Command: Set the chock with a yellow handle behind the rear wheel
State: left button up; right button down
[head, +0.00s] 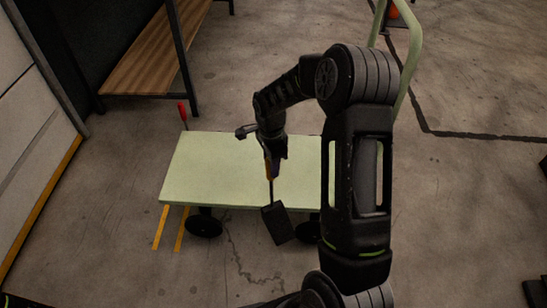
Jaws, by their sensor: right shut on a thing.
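My right gripper (270,168) is shut on the yellow handle of the black chock (279,224). The chock hangs tilted from a thin dark rod, in front of the near side of the pale green cart (215,165). In the picture it lies left of the cart's near right wheel (308,230), which is partly covered by my arm. The near left wheel (204,225) stands on the floor in plain view. I cannot tell whether the chock touches the floor, though it appears apart from both wheels. My left gripper is not in view.
A red-handled thing (183,112) stands behind the cart's far left corner. Yellow floor stripes (160,228) lie by the left wheel. A wooden-topped bench (158,55) stands at the back left. The cart's green push bar (414,45) rises at right. Floor in front is open.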

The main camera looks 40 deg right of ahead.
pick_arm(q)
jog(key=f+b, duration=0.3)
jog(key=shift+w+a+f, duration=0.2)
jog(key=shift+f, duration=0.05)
pick_arm(e)
jog(key=s+a+f+n, duration=0.5)
jog(key=s+f, duration=0.1)
jog(key=f, duration=0.2)
jog(key=shift+a+n, duration=0.3)
jog(key=shift+a, duration=0.05)
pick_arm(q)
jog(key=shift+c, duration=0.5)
